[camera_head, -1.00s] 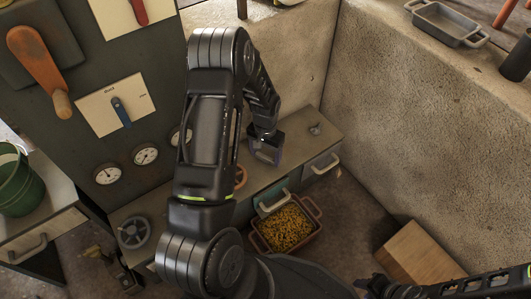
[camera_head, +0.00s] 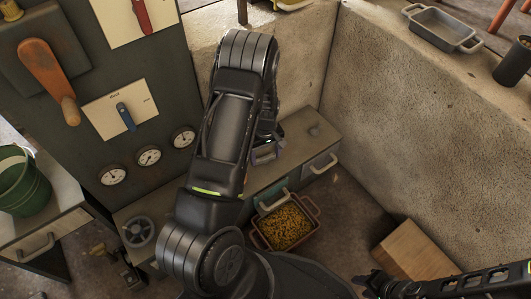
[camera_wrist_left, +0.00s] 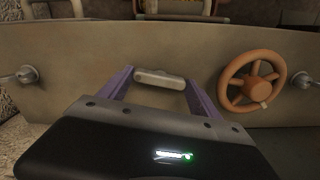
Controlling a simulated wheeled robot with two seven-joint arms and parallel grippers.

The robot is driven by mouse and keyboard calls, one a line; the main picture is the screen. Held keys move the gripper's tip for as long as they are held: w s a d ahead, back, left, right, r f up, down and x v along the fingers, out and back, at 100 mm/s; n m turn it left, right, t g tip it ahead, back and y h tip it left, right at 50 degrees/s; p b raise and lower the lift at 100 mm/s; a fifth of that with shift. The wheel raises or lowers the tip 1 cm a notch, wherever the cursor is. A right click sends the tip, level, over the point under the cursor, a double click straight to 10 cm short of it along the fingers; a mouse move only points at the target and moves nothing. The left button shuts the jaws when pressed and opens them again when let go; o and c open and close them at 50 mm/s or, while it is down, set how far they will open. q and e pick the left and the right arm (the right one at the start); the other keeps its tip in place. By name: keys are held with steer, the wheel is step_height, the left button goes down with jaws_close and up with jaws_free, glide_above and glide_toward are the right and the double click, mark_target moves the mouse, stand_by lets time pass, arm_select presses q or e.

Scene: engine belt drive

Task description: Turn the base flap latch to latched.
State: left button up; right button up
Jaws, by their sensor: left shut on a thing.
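My left gripper (camera_head: 264,156) is low over the top of the grey cabinet, partly hidden by my arm. In the left wrist view, its two purple fingers (camera_wrist_left: 158,82) are at the two ends of a pale grey bar handle (camera_wrist_left: 160,78), and they are shut on it. This bar looks like the base flap latch; it lies roughly level across the picture, and no marking for its state is readable. My right gripper (camera_head: 368,284) is a small dark shape at the lower right, and its fingers cannot be made out.
An orange handwheel (camera_wrist_left: 251,83) stands right of the bar. Metal knobs show at left (camera_wrist_left: 26,75) and right (camera_wrist_left: 303,80). A tray of yellow pieces (camera_head: 286,228) and a cardboard box (camera_head: 413,252) stand on the floor. A grey wheel (camera_head: 138,232) is on the cabinet's left.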

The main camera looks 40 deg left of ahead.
mark_target(265, 157)
arm_select(q)
steer(key=shift+n+p, duration=0.3)
steer(key=shift+n, duration=0.8)
steer(key=o, duration=1.4)
steer(key=shift+r, duration=0.1)
step_height(265, 157, up, 8)
steer(key=p, duration=0.2)
steer(key=shift+p, duration=0.35)
steer(key=shift+f, duration=0.2)
